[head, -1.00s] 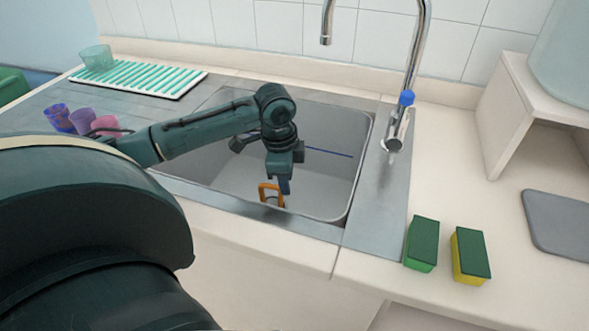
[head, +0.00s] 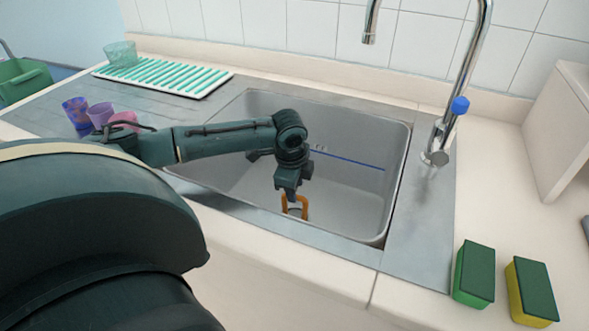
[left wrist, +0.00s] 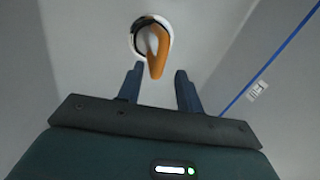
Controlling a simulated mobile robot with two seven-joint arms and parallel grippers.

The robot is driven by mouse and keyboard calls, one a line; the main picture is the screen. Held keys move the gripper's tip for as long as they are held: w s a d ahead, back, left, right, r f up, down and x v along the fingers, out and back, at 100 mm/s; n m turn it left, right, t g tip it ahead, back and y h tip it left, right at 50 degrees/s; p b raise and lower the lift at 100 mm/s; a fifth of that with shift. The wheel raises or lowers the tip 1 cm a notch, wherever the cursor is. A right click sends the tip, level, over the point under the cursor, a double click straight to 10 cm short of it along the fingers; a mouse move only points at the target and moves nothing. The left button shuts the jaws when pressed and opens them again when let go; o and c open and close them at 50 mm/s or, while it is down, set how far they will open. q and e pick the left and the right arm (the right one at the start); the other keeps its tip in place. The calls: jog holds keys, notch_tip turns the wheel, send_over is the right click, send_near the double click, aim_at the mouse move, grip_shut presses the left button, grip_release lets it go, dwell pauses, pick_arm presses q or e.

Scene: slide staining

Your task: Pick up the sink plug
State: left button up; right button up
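The sink plug, with an upright orange loop handle (head: 303,203), is at the bottom of the grey sink (head: 352,205). In the left wrist view the orange handle (left wrist: 158,55) rises from a pale round ring at the drain. My left gripper (head: 291,192) reaches down into the sink just above the handle. In the left wrist view my left gripper (left wrist: 159,69) is open, its two blue fingers apart, with the near end of the handle in line with the gap between the fingertips. I cannot tell if they touch. My right gripper is not in view.
A chrome tap (head: 447,120) stands at the right behind the sink. Green and yellow sponges (head: 474,273) (head: 531,290) stand on the front right counter. Coloured cups (head: 100,115) and a striped drying mat (head: 160,77) are at the left. The sink walls surround my gripper.

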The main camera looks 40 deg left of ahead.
pick_arm(q)
jog(key=f, duration=0.3)
jog(key=w+f, duration=0.1)
jog(key=f, duration=0.1)
jog(key=shift+b, duration=0.4)
jog(key=shift+c, duration=0.5)
grip_shut()
jog(key=shift+r, duration=0.1)
